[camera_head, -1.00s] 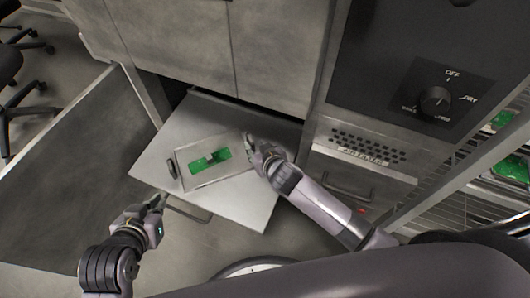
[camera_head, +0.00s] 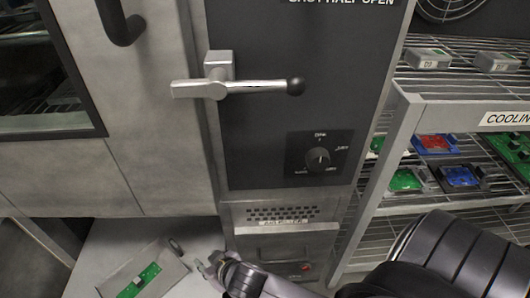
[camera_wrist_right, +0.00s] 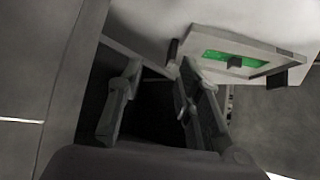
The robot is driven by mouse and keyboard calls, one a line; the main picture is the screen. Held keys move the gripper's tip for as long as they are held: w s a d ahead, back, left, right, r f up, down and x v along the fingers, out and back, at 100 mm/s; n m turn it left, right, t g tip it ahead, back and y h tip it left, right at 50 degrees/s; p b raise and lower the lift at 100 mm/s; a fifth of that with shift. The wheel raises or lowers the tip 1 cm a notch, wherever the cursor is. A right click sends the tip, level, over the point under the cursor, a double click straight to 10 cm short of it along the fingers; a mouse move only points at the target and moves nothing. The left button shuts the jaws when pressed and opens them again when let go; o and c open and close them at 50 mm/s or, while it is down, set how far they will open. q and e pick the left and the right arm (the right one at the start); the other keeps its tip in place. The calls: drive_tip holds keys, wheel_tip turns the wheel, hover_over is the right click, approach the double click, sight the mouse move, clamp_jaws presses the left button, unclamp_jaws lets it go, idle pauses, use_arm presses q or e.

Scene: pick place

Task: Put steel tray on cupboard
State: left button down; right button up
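The steel tray (camera_head: 172,278) is a shallow, pale metal tray with a green board lying in it and dark handles. It rests on a pale flat surface at the lower left of the head view. It also shows at the upper right of the right wrist view (camera_wrist_right: 268,41). My right gripper (camera_head: 204,266) is just right of the tray's nearest handle in the head view. In the wrist view its two fingers (camera_wrist_right: 152,95) are spread with nothing between them, and the tray lies beyond the right finger. My left gripper is out of view. I cannot tell which unit is the cupboard.
Grey cabinet doors (camera_head: 150,150) stand behind the pale surface (camera_head: 95,250). A dark oven-like door (camera_head: 290,40) with a lever handle (camera_head: 245,88) is in the middle. A wire rack (camera_head: 400,110) with several coloured boards stands at the right.

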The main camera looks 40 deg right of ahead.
drive_tip(key=s+d+r+g, duration=0.2)
drive_tip(key=s+d, duration=0.1)
drive_tip(key=s, duration=0.5)
drive_tip(key=s+d+r+g, duration=0.2)
drive_tip(key=s+d+g, duration=0.1)
drive_tip(key=s, duration=0.6)
drive_tip(key=shift+d+n+g+h, duration=0.3)
drive_tip(key=shift+d+h, duration=0.1)
drive_tip(key=shift+d, duration=0.35)
drive_tip(key=shift+s, duration=0.1)
